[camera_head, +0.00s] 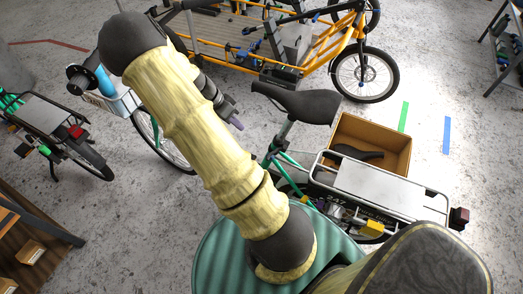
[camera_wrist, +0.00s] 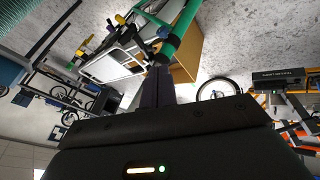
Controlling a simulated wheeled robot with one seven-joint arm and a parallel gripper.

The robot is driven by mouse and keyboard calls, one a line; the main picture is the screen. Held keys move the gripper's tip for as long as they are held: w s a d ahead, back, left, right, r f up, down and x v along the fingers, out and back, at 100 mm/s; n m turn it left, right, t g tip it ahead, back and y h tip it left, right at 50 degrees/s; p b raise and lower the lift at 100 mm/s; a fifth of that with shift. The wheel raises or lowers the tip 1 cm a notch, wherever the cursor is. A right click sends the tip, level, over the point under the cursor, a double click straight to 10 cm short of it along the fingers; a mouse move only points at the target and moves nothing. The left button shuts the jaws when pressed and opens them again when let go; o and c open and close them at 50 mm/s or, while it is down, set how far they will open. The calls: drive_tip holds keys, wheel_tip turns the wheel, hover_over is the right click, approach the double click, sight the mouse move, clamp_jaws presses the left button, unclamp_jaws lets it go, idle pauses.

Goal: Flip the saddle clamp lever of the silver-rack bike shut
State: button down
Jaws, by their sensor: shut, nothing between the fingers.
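The silver-rack bike has a green frame (camera_head: 274,150), a black saddle (camera_head: 297,101) and a pale silver rack (camera_head: 385,182), right of my arm in the head view. In the wrist view its green tube (camera_wrist: 182,32) and rack (camera_wrist: 112,62) show upside down. The saddle clamp is small and dark below the saddle; I cannot make out its lever or the lever's position. My gripper (camera_head: 236,123) is left of the seat post and apart from it in the head view. Its dark fingers (camera_wrist: 155,82) are together and empty, pointing toward the green tube in the wrist view.
A cardboard box (camera_head: 372,135) with a spare saddle (camera_head: 357,152) inside stands behind the rack. An orange cargo bike (camera_head: 310,60) is at the back, another bike (camera_head: 55,125) at the left. A wooden shelf (camera_head: 30,240) stands at lower left. Concrete floor is open at right.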

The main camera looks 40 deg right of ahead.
drive_tip(key=shift+d, duration=0.1)
drive_tip(key=s+d+f, duration=0.4)
drive_tip(key=s+f, duration=0.4)
drive_tip(key=f, duration=0.1)
drive_tip(key=shift+f+p, duration=0.2)
drive_tip(key=shift+p, duration=0.2)
drive_tip(key=shift+a, duration=0.1)
drive_tip(key=shift+w, duration=0.15)
